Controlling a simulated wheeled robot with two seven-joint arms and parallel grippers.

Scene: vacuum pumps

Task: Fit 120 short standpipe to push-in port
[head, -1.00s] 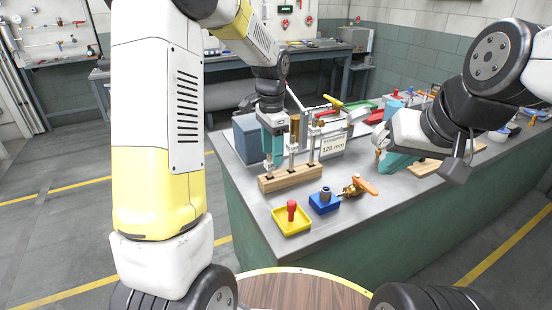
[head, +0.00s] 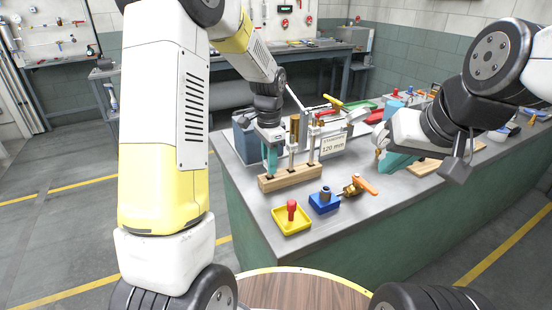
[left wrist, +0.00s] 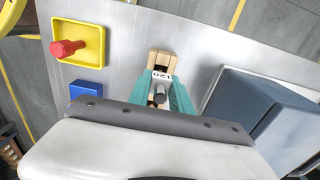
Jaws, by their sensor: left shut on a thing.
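A wooden rack (head: 290,178) on the bench holds several upright standpipes, among them a middle one (head: 291,158) and a right one (head: 312,150). My left gripper (head: 270,168), with teal fingers, points down at the rack's left end. It is shut on a short grey standpipe, whose round top (left wrist: 160,98) shows between the fingers in the left wrist view. A "120" label (left wrist: 162,76) shows beside it.
A yellow tray (head: 303,226) with a red-topped piece stands at the front corner. A brass valve (head: 351,189) with an orange handle lies right of the blue block. A "120 mm" sign (head: 334,145) and a blue-grey box (head: 244,142) stand behind the rack.

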